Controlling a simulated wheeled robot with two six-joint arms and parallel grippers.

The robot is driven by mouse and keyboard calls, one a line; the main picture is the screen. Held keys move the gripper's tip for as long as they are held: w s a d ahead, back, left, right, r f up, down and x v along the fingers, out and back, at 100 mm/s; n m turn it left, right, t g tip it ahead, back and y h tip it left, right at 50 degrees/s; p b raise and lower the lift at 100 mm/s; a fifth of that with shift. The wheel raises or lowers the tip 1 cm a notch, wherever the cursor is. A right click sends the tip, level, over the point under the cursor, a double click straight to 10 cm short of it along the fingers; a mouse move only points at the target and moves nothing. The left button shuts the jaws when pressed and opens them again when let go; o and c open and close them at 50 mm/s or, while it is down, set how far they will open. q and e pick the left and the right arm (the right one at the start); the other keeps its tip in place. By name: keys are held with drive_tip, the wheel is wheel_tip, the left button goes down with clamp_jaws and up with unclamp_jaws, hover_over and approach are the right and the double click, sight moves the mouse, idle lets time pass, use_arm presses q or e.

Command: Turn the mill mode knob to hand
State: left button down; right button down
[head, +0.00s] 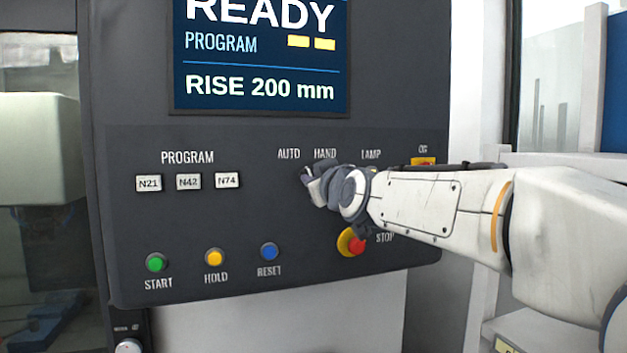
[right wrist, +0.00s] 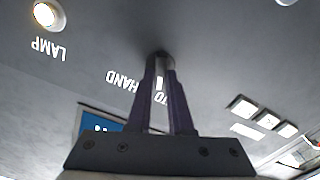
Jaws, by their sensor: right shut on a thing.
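The mode knob (right wrist: 162,57) sits on the dark control panel (head: 250,235), below the AUTO (head: 289,153) and HAND (head: 325,153) labels. In the head view my right gripper (head: 306,174) reaches in from the right and covers most of the knob. In the right wrist view, where the lettering is upside down, my right gripper (right wrist: 162,68) is shut on the knob, with a finger on each side. The fingers partly hide the AUTO label. I cannot tell clearly which way the knob points. My left gripper is not in view.
The screen (head: 262,60) reads READY and RISE 200 mm. Program buttons (head: 188,181) are left of the knob. Green START (head: 156,262), yellow HOLD (head: 214,257) and blue RESET (head: 269,251) buttons are below. A red STOP button (head: 352,243) sits close under my right wrist. A lit lamp (right wrist: 47,14) is nearby.

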drive_tip(key=m+b, duration=0.1)
drive_tip(key=m, duration=0.9)
drive_tip(key=shift+d+f+b, duration=0.1)
drive_tip(key=shift+b, duration=0.25)
drive_tip(key=shift+m, duration=0.3)
drive_tip(key=c, duration=0.8)
unclamp_jaws()
drive_tip(key=v, duration=1)
drive_tip(key=shift+s+d+p, duration=0.1)
drive_tip(key=shift+s+p, duration=0.1)
drive_tip(key=shift+p, duration=0.15)
